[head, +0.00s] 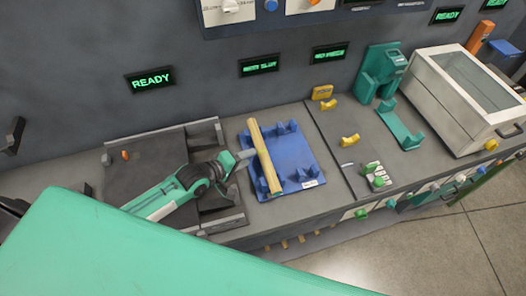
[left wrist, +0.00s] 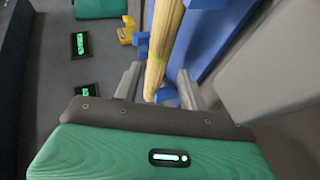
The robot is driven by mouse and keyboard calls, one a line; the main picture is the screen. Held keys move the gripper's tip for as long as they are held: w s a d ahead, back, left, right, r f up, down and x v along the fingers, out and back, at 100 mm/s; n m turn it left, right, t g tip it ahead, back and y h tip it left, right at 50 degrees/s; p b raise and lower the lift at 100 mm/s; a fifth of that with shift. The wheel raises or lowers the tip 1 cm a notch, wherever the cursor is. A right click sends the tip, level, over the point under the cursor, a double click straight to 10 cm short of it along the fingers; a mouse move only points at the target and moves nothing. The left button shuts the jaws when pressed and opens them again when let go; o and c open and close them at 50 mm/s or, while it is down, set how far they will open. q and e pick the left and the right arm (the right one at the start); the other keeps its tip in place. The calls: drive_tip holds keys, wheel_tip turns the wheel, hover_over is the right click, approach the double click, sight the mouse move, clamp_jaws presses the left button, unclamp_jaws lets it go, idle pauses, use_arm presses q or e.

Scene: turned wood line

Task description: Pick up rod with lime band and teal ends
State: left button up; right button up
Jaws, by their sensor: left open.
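A pale wooden rod (head: 263,152) lies across raised supports on a blue tray (head: 298,167) on the bench. In the left wrist view the rod (left wrist: 168,35) shows a thin lime band (left wrist: 158,59); I cannot make out teal ends. My left gripper (head: 248,155) reaches in from the left to beside the rod's middle. In the left wrist view my left gripper (left wrist: 160,80) is open, with one finger on each side of the rod and gaps between. My right gripper is not in view.
A dark fixture (head: 150,157) sits left of the tray, under my left arm. A grey wall with lit signs (head: 150,80) rises behind.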

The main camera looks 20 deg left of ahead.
sight(258, 153)
use_arm(q)
drive_tip(key=shift+w+d, duration=0.15)
drive_tip(key=shift+w, duration=0.1)
drive_tip(key=shift+w+d+f+p, duration=0.1)
drive_tip(key=shift+w+d+p, duration=0.1)
drive_tip(key=shift+w+p, duration=0.15)
drive_tip(key=p+x, duration=0.1)
drive_tip(key=x, duration=0.3)
drive_tip(key=shift+a+p, duration=0.1)
drive_tip(key=shift+p, duration=0.3)
drive_tip(key=shift+w+f, duration=0.15)
drive_tip(key=shift+w, duration=0.15)
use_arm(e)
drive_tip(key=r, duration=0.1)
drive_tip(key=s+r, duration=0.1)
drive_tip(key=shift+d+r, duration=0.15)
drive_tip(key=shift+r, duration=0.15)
use_arm(q)
drive_tip(key=c, duration=0.9)
drive_tip(key=shift+o, duration=0.2)
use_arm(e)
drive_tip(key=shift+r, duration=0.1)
